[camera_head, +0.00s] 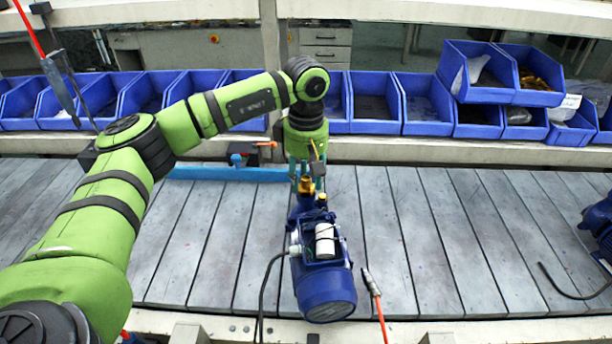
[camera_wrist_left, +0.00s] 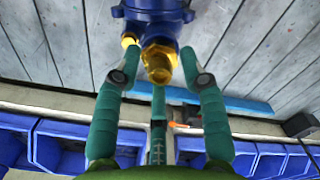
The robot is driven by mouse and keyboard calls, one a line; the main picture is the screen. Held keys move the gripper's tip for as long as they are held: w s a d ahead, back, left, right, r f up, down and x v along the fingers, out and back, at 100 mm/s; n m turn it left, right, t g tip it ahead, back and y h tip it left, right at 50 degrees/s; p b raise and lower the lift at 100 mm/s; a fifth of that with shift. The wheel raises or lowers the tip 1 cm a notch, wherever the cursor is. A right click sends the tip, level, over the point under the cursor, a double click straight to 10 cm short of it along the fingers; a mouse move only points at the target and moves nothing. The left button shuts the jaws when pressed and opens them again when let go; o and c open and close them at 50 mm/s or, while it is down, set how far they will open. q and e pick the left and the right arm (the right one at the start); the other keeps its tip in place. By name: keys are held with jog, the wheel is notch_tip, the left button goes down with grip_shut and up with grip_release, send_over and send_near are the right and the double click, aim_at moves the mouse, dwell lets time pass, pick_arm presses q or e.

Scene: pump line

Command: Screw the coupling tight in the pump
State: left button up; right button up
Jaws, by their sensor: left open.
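The blue pump (camera_head: 322,270) stands on the slatted line in front of me, with a white cylinder on its top. The brass coupling (camera_head: 307,185) sits at the pump's far end. In the left wrist view the coupling (camera_wrist_left: 159,60) shows as a brass hex fitting in the pump's blue body (camera_wrist_left: 155,12). My left gripper (camera_head: 307,178) is over the coupling. In the wrist view its green fingers (camera_wrist_left: 160,75) are spread to either side of the coupling, with gaps visible. I cannot tell how deep the coupling is seated. My right gripper is not in view.
A row of blue bins (camera_head: 427,104) lines the far side. A blue strip (camera_head: 228,173) with an orange-handled part lies behind the gripper. Another blue pump (camera_head: 598,222) is at the right edge.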

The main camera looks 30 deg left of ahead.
pick_arm(q)
jog(key=shift+n, duration=1.2)
jog(key=shift+n, duration=1.7)
jog(key=n, duration=0.3)
jog(key=shift+n, duration=0.4)
jog(key=n, duration=0.3)
